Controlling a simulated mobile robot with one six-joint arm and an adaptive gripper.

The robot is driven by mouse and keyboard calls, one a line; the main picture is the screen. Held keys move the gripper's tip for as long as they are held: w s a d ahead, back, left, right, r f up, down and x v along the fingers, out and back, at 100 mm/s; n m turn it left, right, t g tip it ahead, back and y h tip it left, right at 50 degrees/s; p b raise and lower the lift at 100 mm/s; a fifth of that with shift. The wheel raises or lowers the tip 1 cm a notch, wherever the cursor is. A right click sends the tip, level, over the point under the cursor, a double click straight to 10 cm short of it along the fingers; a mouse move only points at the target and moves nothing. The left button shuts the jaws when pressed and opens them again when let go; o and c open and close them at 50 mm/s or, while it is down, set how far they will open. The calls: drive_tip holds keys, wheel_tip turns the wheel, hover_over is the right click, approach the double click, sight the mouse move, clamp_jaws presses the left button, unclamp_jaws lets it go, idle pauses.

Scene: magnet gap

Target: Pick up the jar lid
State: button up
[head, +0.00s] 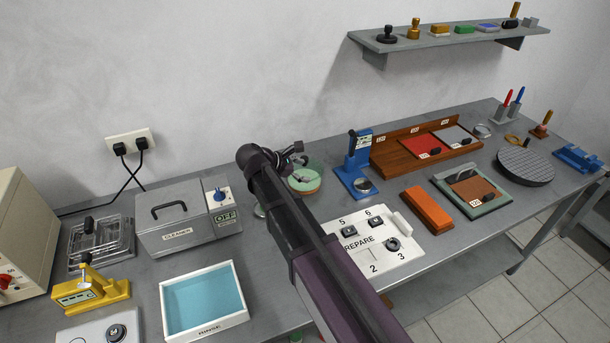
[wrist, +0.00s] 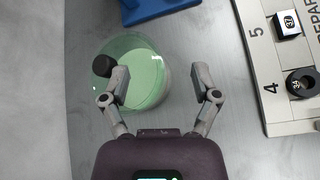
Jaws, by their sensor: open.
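A round glass lid with a black knob (wrist: 102,66) sits over a pale green jar (wrist: 154,88) in the wrist view. The lid's clear rim shows around the green. In the head view the green jar (head: 303,186) stands near the wall, partly covered by my gripper. My gripper (wrist: 161,76) is open and empty above it. Its left finger overlaps the lid in the wrist view, with the knob just left of that fingertip. The right finger shows over bare bench, right of the jar. I cannot tell the height gap, and no contact is visible.
The white PREPARE board (head: 378,262) lies right of the jar in the wrist view. A blue press (head: 355,180) stands close by. The grey cleaner box (head: 172,228) and white tray (head: 243,318) lie left of my arm. Bare bench surrounds much of the jar.

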sight(305, 157)
drive_tip(key=w+a+r+n+t+h+b, duration=0.1)
drive_tip(key=w+a+n+t, duration=0.1)
drive_tip(key=a+n, duration=0.3)
drive_tip(key=a, duration=0.4)
drive_tip(key=shift+w+r+t+h+b, duration=0.3)
drive_tip(key=shift+r+t+h+b, duration=0.05)
drive_tip(key=shift+r+t+h, duration=0.05)
drive_tip(key=shift+d, duration=0.1)
drive_tip(key=shift+b+x, duration=1.15)
drive_tip(key=shift+x, duration=2.2)
drive_tip(key=shift+f, duration=0.1)
drive_tip(key=shift+b+x, duration=0.9)
drive_tip(key=shift+x, duration=1.05)
drive_tip(key=shift+w+d+f, duration=0.2)
drive_tip(key=shift+d+f, duration=0.1)
drive_tip(key=shift+d, duration=0.2)
